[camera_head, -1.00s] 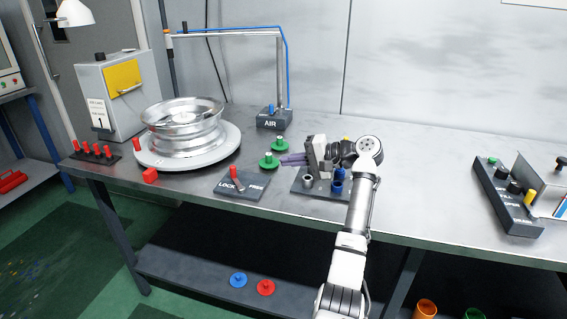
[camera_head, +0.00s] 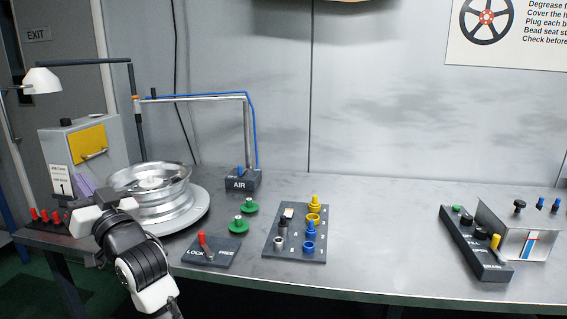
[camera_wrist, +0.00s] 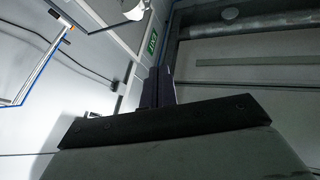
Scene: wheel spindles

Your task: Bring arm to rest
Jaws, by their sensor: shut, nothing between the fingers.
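My gripper (camera_head: 84,187) is at the left of the head view, raised in front of the wheel rim (camera_head: 150,195) and the grey cabinet. Its purple fingers are together and point up, with nothing between them. In the wrist view the closed fingers (camera_wrist: 158,88) point up toward the ceiling and the far wall. My arm comes up from the bottom left and hides part of the bench's left end and of the turntable (camera_head: 192,215).
The steel bench (camera_head: 375,240) is clear in the middle. On it are a LOCK/FREE lever plate (camera_head: 212,250), green knobbed discs (camera_head: 239,226), a dark tray (camera_head: 270,250) with yellow and blue parts, an AIR stand (camera_head: 243,180) and a control box (camera_head: 475,245) at right.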

